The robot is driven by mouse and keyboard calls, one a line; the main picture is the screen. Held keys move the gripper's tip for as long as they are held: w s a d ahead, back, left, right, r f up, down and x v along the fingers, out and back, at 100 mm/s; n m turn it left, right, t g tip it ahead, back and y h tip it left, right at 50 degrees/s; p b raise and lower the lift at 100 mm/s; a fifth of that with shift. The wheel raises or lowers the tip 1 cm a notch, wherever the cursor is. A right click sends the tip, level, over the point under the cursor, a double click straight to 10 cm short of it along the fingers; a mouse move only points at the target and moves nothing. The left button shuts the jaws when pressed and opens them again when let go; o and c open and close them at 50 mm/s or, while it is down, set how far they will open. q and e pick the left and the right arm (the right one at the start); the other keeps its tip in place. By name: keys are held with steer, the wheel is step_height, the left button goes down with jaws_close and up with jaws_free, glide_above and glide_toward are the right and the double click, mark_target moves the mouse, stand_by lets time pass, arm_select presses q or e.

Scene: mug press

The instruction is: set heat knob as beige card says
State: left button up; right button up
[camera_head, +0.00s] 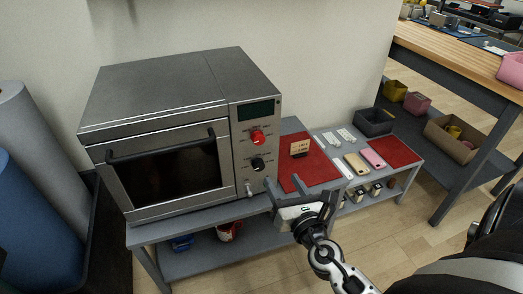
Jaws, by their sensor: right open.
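A grey oven-like press (170,110) stands on a low grey bench at left, with a control panel on its right side. The panel has a red knob (258,138) under a dark display and a black knob (257,164) below it. The labels are too small to tell which is the heat knob. A beige card (299,147) stands on a red mat right of the press; its writing is unreadable. My right gripper (301,193) is open and empty, in front of the bench, below and right of the knobs, touching neither. My left gripper is not in view.
A small metal lever (249,189) sticks out low on the panel. A dark tray (373,122), a tan block (356,163) and a pink block (373,158) sit on the bench's right part. A wooden worktable (455,53) stands at right; floor between is clear.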

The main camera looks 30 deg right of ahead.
mark_target(259, 141)
steer(key=x, duration=1.5)
steer(key=shift+d, duration=0.1)
steer(key=shift+w+d, duration=0.1)
steer(key=shift+w, duration=0.25)
steer(key=c, duration=0.9)
steer(key=shift+c, duration=0.4)
